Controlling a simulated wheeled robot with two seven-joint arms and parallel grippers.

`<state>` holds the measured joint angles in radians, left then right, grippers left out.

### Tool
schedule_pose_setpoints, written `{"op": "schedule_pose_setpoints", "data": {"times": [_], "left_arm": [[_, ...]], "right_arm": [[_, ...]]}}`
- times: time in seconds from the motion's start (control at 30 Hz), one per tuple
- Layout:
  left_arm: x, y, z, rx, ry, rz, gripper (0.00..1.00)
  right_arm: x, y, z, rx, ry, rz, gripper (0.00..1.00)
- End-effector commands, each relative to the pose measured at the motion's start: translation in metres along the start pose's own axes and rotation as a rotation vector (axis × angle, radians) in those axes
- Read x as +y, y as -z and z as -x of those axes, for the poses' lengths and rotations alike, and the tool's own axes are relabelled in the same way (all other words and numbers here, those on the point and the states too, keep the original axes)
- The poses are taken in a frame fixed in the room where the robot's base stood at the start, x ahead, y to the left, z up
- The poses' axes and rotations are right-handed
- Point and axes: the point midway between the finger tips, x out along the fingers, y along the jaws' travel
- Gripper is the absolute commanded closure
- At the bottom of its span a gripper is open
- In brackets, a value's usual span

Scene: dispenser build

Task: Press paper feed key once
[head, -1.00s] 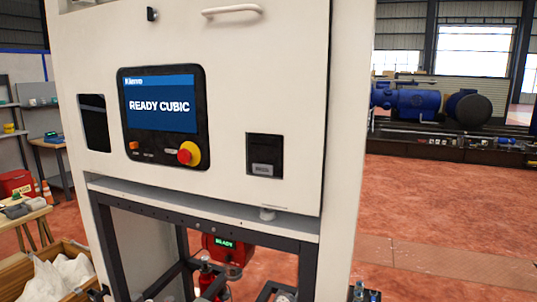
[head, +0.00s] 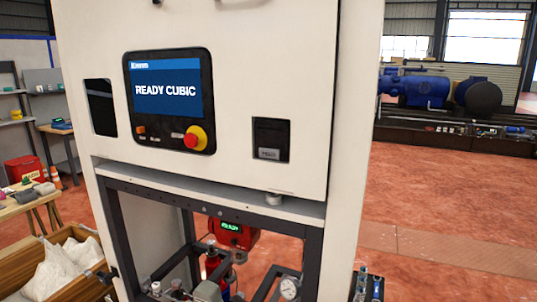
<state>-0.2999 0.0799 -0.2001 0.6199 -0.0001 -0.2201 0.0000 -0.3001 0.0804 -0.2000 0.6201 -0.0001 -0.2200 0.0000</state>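The white dispenser cabinet (head: 230,190) fills the middle of the head view. Its control panel (head: 172,142) has a screen (head: 166,90) reading "READY CUBIC". Below the screen are a small orange key (head: 141,130) and a red emergency-stop knob on a yellow base (head: 194,138). A black recessed unit (head: 271,132), with a small grey labelled key or plate (head: 269,154) at its bottom, sits to the right of the panel. The label is too small to read surely, so I cannot tell if it is the paper feed key. Neither gripper is in view.
Below the cabinet is a dark open frame (head: 312,255) with a red device (head: 238,234) showing a green readout, and gauges. A wooden crate (head: 20,272) with white bags stands at lower left. Blue machinery (head: 420,88) stands at far right. The red floor (head: 450,200) right of the cabinet is clear.

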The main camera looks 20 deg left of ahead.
Motion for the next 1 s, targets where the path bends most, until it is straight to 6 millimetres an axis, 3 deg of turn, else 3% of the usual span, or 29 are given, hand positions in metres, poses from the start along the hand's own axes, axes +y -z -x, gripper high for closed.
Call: {"op": "schedule_pose_setpoints", "data": {"times": [0.03,0.23,1.0], "left_arm": [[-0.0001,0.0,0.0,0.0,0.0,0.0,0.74],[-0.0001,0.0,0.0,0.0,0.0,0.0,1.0],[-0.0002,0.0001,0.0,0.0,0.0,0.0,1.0]], "right_arm": [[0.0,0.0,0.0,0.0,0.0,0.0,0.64],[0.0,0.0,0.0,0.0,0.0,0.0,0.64],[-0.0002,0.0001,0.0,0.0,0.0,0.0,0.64]]}}
